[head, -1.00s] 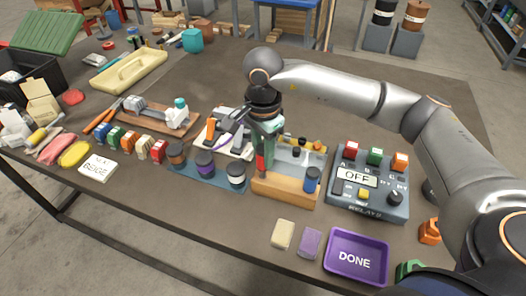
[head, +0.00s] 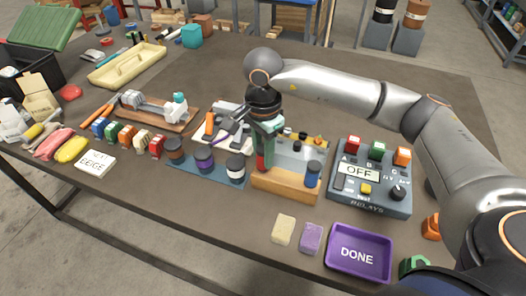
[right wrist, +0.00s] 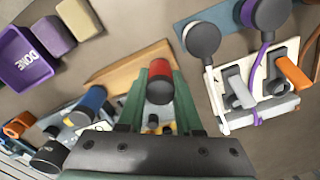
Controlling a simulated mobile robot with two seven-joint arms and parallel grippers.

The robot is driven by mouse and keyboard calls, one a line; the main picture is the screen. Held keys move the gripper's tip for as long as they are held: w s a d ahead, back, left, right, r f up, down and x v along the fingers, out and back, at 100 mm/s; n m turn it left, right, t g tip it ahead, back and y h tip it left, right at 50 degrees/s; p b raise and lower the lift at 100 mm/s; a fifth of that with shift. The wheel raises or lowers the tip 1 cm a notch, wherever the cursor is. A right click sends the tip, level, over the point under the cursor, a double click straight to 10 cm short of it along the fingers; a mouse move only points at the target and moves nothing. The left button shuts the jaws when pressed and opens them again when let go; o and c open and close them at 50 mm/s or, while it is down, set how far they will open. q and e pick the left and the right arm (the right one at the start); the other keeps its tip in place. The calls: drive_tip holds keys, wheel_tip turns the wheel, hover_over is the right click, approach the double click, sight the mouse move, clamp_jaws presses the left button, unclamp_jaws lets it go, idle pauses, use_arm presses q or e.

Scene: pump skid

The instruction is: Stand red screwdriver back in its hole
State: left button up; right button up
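The red screwdriver (right wrist: 159,72) shows its red handle and dark end between the green fingers of my right gripper (right wrist: 160,95) in the right wrist view. The fingers are shut on the handle. In the head view my right gripper (head: 267,140) points down over the left part of the wooden tool block (head: 285,189), with a strip of the red handle showing beside a finger. The screwdriver's lower end and its hole are hidden, so I cannot tell how deep it sits. A blue screwdriver (head: 312,175) stands at the block's right end. My left gripper is not in view.
The relay box (head: 370,200) stands close right of the block. A blue mat (head: 218,178) with dark-capped jars lies to its left, and a white fixture with orange and grey levers (right wrist: 262,85) is close by. A purple DONE tray (head: 358,252) and two sponges lie in front.

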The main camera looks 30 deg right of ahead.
drive_tip(key=o, duration=0.5)
wheel_tip(320, 180, up, 11)
drive_tip(key=shift+r, duration=0.15)
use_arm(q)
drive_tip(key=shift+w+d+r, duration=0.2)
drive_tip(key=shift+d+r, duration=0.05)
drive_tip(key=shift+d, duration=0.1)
use_arm(e)
drive_tip(key=shift+r, duration=0.65)
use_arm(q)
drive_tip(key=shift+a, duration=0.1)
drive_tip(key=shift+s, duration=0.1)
use_arm(e)
drive_tip(key=shift+f, duration=0.1)
